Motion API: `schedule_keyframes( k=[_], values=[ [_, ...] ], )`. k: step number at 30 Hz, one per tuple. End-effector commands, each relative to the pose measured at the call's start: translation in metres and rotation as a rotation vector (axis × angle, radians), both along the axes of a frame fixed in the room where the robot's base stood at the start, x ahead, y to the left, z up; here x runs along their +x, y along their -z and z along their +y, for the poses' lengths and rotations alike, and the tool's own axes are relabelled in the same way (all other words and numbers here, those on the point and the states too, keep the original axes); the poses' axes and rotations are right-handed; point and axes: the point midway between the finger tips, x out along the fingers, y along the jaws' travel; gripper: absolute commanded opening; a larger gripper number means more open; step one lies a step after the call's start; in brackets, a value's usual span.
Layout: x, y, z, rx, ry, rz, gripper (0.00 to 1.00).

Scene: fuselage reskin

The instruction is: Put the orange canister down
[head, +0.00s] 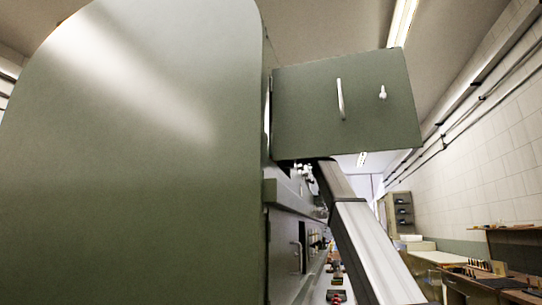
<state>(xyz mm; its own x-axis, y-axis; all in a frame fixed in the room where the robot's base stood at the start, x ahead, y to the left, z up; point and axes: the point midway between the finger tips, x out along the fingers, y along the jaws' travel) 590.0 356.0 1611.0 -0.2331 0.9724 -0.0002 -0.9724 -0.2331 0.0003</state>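No orange canister can be made out in the head view. A pale grey, dark-jointed arm link, most likely mine, rises from the bottom right toward the lower edge of a green-grey hinged door (330,105). Its far end goes out of sight there. My gripper cannot be made out, so what it holds is hidden. Small shiny metal parts (304,172) show just below the door, too small to identify.
A large curved green-grey panel (130,160) fills the left. The door stands open with a white handle (340,98). Small red and dark items (336,297) lie low at the centre. Workbenches (440,257) and a tiled wall (500,140) are at right.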

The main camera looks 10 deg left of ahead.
Motion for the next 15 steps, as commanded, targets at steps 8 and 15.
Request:
schedule_keyframes(
  k=[8,15],
  values=[
    [0.005,-0.003,-0.020,0.000,0.004,0.000,0.84],
    [0.016,-0.003,-0.066,0.000,0.003,0.000,0.84]
  ],
)
